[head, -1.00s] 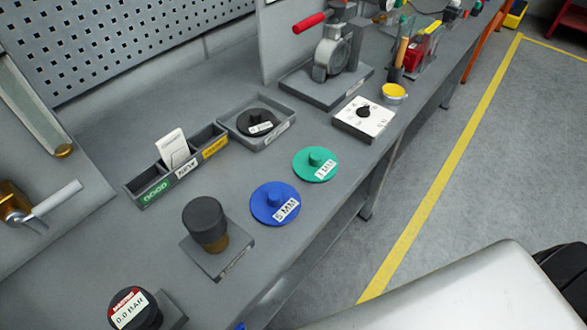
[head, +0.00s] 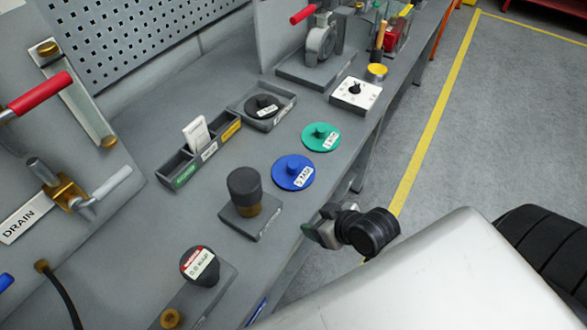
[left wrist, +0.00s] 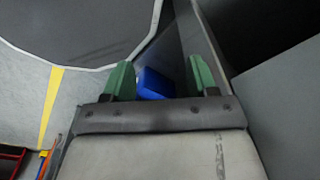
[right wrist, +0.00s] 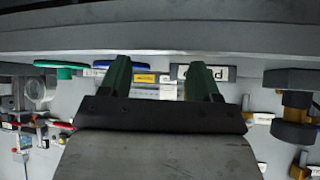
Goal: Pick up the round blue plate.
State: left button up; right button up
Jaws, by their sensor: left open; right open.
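The round blue plate (head: 293,172) lies flat on the grey bench near its front edge. It has a blue knob in its middle and a white "5 MM" label. In the right wrist view, a blue rim (right wrist: 64,74) seen almost edge-on looks like this plate. My right gripper (head: 312,234) is at the bench's front edge, nearer than the plate and apart from it. Its green fingers (right wrist: 158,78) are open with nothing held. My left gripper (left wrist: 157,80) is open, seen only in its wrist view. A blue object (left wrist: 152,84) shows beyond its fingers; I cannot tell what it is.
A green plate (head: 321,137) lies just behind the blue one. A black knob on a grey base (head: 244,190) stands in front and left. A labelled tray (head: 186,170) and a dial box (head: 356,94) are nearby.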

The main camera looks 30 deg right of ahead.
aim_at(297, 167)
jog(key=w+d+r+t, duration=0.2)
jog(key=w+r, duration=0.1)
jog(key=w+d+r+t, duration=0.1)
jog(key=w+t, duration=0.1)
jog(key=shift+w+d+r+y, duration=0.15)
jog(key=shift+d+y, duration=0.15)
jog(key=shift+d, duration=0.1)
jog(key=shift+w+d+r, duration=0.1)
jog(key=shift+w+d, duration=0.1)
jog(key=shift+w, duration=0.15)
jog(key=shift+t, duration=0.3)
jog(key=p+x, duration=0.1)
jog(key=x, duration=0.4)
jog(key=shift+w, duration=0.2)
jog(key=x, duration=0.2)
jog(key=p+x, duration=0.1)
jog(key=x, duration=0.1)
jog(key=shift+w+d, duration=0.15)
jog(key=shift+w, duration=0.25)
jog(key=shift+w+f, duration=0.25)
pick_arm(q)
jog(key=shift+s+a+r, duration=0.15)
jog(key=shift+a+r, duration=0.05)
jog(key=shift+r, duration=0.4)
jog(key=shift+s+a+r, duration=0.15)
jog(key=shift+a+r, duration=0.05)
jog(key=shift+r, duration=0.35)
pick_arm(e)
jog(key=shift+s, duration=0.1)
jog(key=shift+c, duration=0.2)
